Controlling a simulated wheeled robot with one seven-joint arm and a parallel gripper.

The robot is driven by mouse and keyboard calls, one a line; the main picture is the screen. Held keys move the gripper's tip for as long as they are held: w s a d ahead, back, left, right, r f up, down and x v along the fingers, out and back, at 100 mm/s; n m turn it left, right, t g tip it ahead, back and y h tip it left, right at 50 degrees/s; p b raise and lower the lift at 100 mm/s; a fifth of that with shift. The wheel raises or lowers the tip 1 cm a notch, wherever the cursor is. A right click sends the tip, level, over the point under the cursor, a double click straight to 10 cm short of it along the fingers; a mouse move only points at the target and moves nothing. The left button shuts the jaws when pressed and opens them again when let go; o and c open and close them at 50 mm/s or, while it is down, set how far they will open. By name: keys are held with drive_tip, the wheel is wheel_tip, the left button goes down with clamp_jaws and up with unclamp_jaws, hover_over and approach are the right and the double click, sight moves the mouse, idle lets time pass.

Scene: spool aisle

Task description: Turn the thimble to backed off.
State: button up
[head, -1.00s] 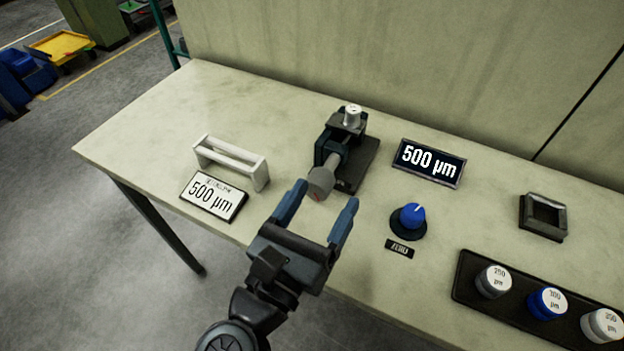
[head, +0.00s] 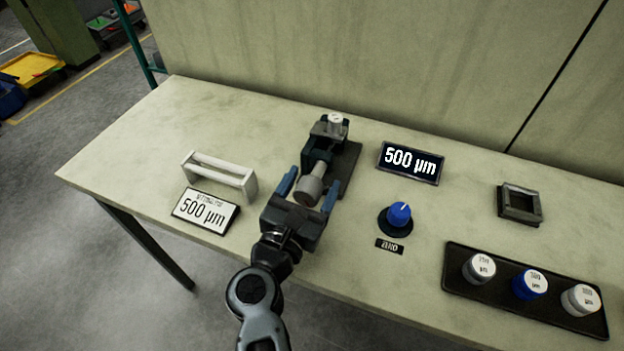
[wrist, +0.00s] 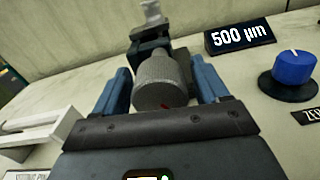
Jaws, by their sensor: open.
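The thimble (head: 312,187) is a grey knurled cylinder with a red mark on its end face. It sticks out of the dark micrometer stand (head: 346,160) toward me; a white-topped cylinder (head: 335,122) sits on the stand's far part. My gripper (head: 308,183) is open, with its blue fingers on either side of the thimble. In the wrist view the thimble (wrist: 160,82) lies between the fingers, with a gap at the left finger; contact at the right finger cannot be told. The display (head: 411,162) reads 500 µm.
A white card (head: 205,211) reading 500 µm and a white bracket (head: 218,172) stand left. A blue knob (head: 399,214) labelled ZERO is right of my gripper. A black tray (head: 455,281) with three labelled cylinders and a dark square frame (head: 519,218) lie farther right.

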drive_tip(key=shift+w+d, duration=0.15)
drive_tip(key=shift+w, duration=0.15)
drive_tip(key=c, duration=1)
